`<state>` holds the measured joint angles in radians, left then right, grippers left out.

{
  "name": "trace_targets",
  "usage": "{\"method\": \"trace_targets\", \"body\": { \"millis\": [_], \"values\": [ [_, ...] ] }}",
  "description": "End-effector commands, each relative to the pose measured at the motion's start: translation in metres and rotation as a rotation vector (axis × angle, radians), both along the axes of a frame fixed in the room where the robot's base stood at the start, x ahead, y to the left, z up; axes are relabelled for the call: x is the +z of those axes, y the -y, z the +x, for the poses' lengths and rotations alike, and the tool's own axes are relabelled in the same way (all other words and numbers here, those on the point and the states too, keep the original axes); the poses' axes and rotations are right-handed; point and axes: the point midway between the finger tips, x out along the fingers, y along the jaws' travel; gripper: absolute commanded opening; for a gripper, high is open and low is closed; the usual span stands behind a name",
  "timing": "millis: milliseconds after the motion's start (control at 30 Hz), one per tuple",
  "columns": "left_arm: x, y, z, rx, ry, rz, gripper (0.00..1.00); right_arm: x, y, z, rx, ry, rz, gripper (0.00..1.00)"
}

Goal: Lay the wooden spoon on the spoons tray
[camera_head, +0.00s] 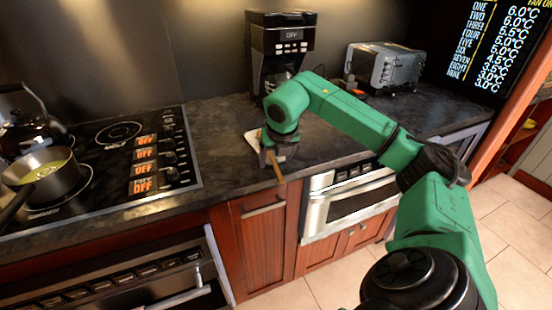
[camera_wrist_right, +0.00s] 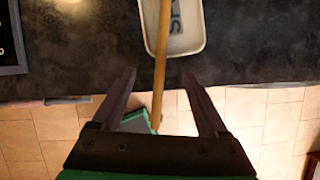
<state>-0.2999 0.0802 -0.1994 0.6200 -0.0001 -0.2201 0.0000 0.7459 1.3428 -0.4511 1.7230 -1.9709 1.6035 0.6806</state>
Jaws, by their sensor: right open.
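The wooden spoon shows as a brown handle (camera_head: 277,172) below my right gripper in the head view, sticking out past the counter's front edge. In the right wrist view the handle (camera_wrist_right: 158,62) runs from the top edge, across the tray, down between the fingers; the spoon's head is not visible. The white spoons tray (camera_head: 250,137) lies on the counter, partly hidden by my arm; it also shows in the right wrist view (camera_wrist_right: 201,38), with a dark mark inside. My right gripper (camera_head: 270,158) is open, its fingers apart on either side of the handle. My left gripper is out of view.
A coffee maker (camera_head: 283,35) and a toaster (camera_head: 385,67) stand at the back of the counter. A stovetop (camera_head: 110,190) with a pan (camera_head: 45,178) and a kettle (camera_head: 25,125) is at left. The counter between stovetop and tray is clear.

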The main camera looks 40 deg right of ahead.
Motion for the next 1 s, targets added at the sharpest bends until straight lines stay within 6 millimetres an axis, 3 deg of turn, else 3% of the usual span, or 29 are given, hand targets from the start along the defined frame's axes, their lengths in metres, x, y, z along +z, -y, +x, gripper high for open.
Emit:
{"method": "trace_targets", "body": {
  "millis": [300,433,800,900,1000],
  "values": [
    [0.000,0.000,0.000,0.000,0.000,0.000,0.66,0.000,0.000,0.000,0.000,0.000,0.000,0.89],
    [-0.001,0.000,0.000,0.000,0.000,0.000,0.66,0.011,-0.002,-0.003,0.000,0.004,0.001,0.89],
    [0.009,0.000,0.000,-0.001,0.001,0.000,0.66,0.108,-0.022,-0.037,0.002,0.006,0.001,0.89],
    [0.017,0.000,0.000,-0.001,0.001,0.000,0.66,0.128,-0.026,-0.045,0.002,0.003,0.000,0.89],
    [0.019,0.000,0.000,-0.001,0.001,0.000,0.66,0.134,-0.027,-0.048,0.001,0.001,0.000,0.89]
  ]
}}
